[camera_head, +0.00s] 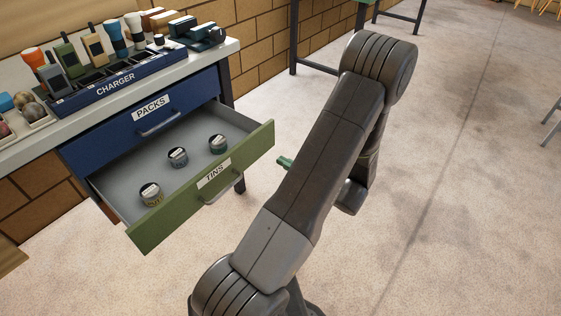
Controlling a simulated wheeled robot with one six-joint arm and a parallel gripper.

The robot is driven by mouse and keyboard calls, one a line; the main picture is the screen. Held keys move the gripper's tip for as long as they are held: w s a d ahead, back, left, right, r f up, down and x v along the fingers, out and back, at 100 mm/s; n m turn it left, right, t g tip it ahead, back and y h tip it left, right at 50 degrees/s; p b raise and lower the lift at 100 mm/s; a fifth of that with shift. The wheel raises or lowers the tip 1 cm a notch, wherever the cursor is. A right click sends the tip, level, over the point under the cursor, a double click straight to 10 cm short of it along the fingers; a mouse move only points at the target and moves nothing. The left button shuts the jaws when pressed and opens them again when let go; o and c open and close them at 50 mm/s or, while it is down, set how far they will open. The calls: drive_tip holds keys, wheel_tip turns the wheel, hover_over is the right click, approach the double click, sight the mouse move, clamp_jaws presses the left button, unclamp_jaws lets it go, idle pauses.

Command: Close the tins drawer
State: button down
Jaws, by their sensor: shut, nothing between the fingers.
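The tins drawer (158,234) has a green front labelled TINS and a metal bar handle (223,190). It is pulled well out below the shut blue PACKS drawer (150,116). Three small tins stand in it: one at the near left (151,194), one in the middle (178,157) and one near the front's right end (218,144). My gripper (284,162) shows only as a green tip beyond my arm's left edge; my arm hides the rest. It is shut and empty, to the right of the drawer front and apart from it in the picture.
The worktop (60,128) above the drawers holds a blue CHARGER rack (115,85) with several devices and a divided tray of balls (33,114) at the left. A brick wall (260,45) runs behind. The floor (460,200) at the right is clear.

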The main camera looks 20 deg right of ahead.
sight(249, 142)
drive_tip(key=x, duration=1.1)
drive_tip(key=shift+w+a, duration=0.2)
drive_tip(key=b+x, duration=0.5)
drive_tip(key=x, duration=2.1)
drive_tip(key=shift+a+f, duration=0.1)
drive_tip(key=shift+w+a, duration=0.1)
drive_tip(key=shift+w, duration=0.15)
drive_tip(key=shift+w+r, duration=0.1)
drive_tip(key=shift+r, duration=0.15)
drive_tip(key=shift+r, duration=0.1)
